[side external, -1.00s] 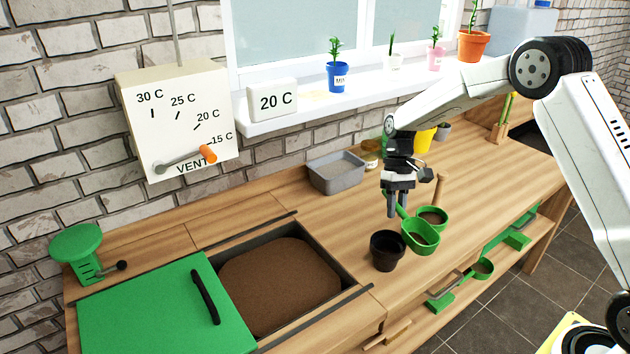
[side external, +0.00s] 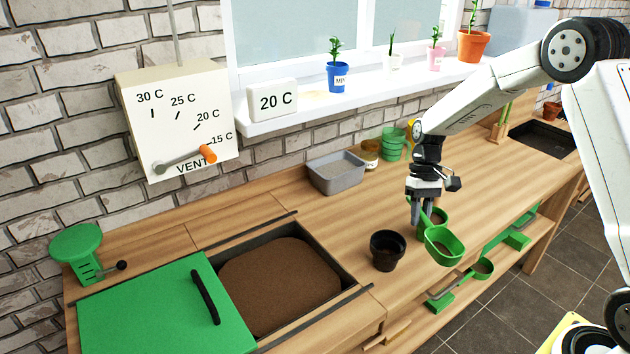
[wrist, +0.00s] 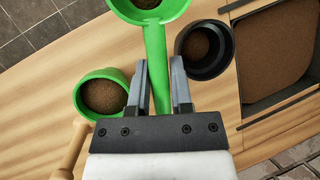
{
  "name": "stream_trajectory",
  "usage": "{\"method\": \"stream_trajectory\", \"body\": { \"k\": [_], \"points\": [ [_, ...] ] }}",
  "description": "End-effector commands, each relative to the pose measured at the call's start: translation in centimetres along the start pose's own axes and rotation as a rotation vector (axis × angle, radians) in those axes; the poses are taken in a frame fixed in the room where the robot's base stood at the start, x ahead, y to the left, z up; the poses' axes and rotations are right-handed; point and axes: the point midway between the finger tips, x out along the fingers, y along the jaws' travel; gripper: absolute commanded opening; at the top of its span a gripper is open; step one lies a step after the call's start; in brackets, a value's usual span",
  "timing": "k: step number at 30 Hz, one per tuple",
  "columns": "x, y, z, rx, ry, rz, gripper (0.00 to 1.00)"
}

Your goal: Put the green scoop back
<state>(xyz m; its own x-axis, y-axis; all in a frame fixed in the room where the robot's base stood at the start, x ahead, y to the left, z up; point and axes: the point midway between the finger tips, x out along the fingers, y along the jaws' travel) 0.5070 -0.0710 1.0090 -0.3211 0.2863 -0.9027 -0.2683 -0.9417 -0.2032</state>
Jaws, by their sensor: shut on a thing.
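My gripper (side external: 421,220) is shut on the handle of the green scoop (side external: 446,247), which it holds above the front part of the wooden bench. In the wrist view the scoop's handle (wrist: 155,50) runs between the two fingers (wrist: 159,64), and its bowl lies beyond the fingertips at the top edge, partly cut off. A little brown stuff shows inside the bowl. The scoop partly covers a green pot with soil (side external: 438,215) in the side view. That pot (wrist: 104,95) shows at the left in the wrist view.
A black pot with soil (side external: 387,250) stands left of the scoop. A soil bin (side external: 280,285) is sunk into the bench. Another green scoop-like tool (side external: 482,268) is on the lower shelf (side external: 400,333). A grey tray (side external: 336,174) and stacked green pots (side external: 393,141) stand behind.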

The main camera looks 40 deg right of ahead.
Motion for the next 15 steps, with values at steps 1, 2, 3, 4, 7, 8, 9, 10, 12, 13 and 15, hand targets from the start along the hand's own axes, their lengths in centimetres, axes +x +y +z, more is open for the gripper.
{"method": "stream_trajectory", "body": {
  "k": [1,2,3,4,7,8,9,10,12,13,15],
  "points": [
    [-0.2,0.0,-0.1,0.052,0.012,-0.022,0.00],
    [-0.3,0.0,-0.1,0.089,0.021,-0.039,0.00],
    [-0.6,0.0,-0.2,0.143,0.033,-0.061,0.00],
    [-0.7,0.0,-0.3,0.185,0.043,-0.079,0.00],
    [-1.4,0.0,-0.6,0.338,0.078,-0.145,0.00],
    [-1.6,0.0,-0.7,0.386,0.089,-0.165,0.00],
    [-1.9,0.1,-0.8,0.449,0.103,-0.192,0.00],
    [-2.1,0.1,-0.9,0.497,0.114,-0.213,0.00],
    [-2.6,0.2,-1.2,0.608,0.140,-0.260,0.00],
    [-2.8,0.2,-1.3,0.655,0.150,-0.281,0.00],
    [-3.4,0.3,-1.4,0.760,0.173,-0.326,0.00]
  ]
}}
